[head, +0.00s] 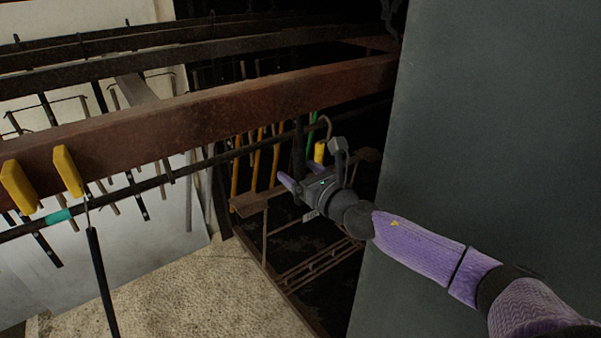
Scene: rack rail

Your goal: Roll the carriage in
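A rusty brown metal frame with a flat top plate (252,203) and ladder-like lower bars (318,266) stands beyond my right gripper. It may be the carriage, but I cannot tell for sure. A thick rusty beam (200,113) runs across the view above it, with a thin dark rail (215,158) below the beam. My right gripper (314,164) is in front of the frame's upper part. Its fingers are spread apart, with nothing seen held between them. Whether it touches the frame is unclear. My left gripper is out of view.
A large dark grey panel (490,120) fills the right side. Two yellow blocks (68,171) sit on the beam at left, and a black rod (101,280) hangs below. Yellow-handled items (256,160) hang behind the rail. Speckled floor (190,300) is clear at the bottom.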

